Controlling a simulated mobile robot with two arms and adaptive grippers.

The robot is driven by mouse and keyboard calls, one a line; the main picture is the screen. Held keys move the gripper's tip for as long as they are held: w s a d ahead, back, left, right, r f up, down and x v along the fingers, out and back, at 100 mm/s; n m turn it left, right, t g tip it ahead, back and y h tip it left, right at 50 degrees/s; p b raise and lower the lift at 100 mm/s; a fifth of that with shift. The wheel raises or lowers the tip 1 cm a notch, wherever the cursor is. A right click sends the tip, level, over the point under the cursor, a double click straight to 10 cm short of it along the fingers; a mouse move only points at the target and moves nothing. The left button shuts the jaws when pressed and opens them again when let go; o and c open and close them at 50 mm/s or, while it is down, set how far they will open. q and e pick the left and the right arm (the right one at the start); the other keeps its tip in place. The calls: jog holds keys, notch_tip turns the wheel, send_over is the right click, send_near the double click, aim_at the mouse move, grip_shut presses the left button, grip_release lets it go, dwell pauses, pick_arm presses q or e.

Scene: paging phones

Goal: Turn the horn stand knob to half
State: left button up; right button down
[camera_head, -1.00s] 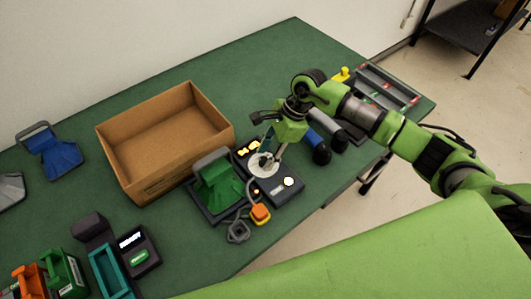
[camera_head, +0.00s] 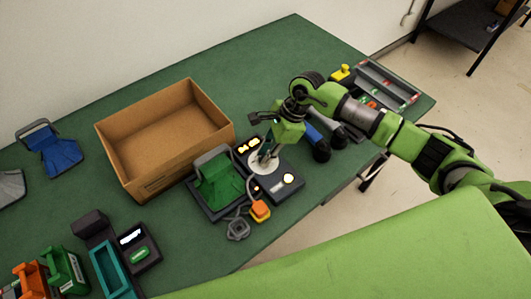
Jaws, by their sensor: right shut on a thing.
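The horn stand is a dark base (camera_head: 285,190) with a green horn (camera_head: 217,178) on its left part and a pale round dial (camera_head: 257,167) on its right part. Lit yellow lamps (camera_head: 247,144) show behind the dial, and a lit round button (camera_head: 289,178) is in front. My right gripper (camera_head: 267,157) points down over the dial and is shut on the knob, which its fingers mostly hide. My left gripper is not in view.
An open cardboard box (camera_head: 165,140) stands behind and left of the stand. An orange piece on a grey cord (camera_head: 260,210) lies in front. A blue handset (camera_head: 316,142) lies right of the gripper. A blue horn (camera_head: 52,150) stands far left. Green table shows bare behind the box.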

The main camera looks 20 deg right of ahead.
jog(key=m+t+b, duration=0.1)
jog(key=m, duration=0.1)
jog(key=m+t+b, duration=0.1)
jog(key=m, duration=0.2)
jog(key=shift+s, duration=0.15)
jog(key=shift+a+m+t+h+b, duration=0.1)
jog(key=shift+m+t+h+b, duration=0.25)
jog(key=shift+m, duration=0.7)
jog(key=shift+m+t+h+b, duration=0.15)
jog(key=shift+m+h+b, duration=0.4)
jog(key=shift+m, duration=0.5)
jog(key=c, duration=1.8)
grip_release()
jog(key=shift+c, duration=0.2)
jog(key=shift+r, duration=0.1)
jog(key=v, duration=1.2)
jog(key=shift+s, duration=0.15)
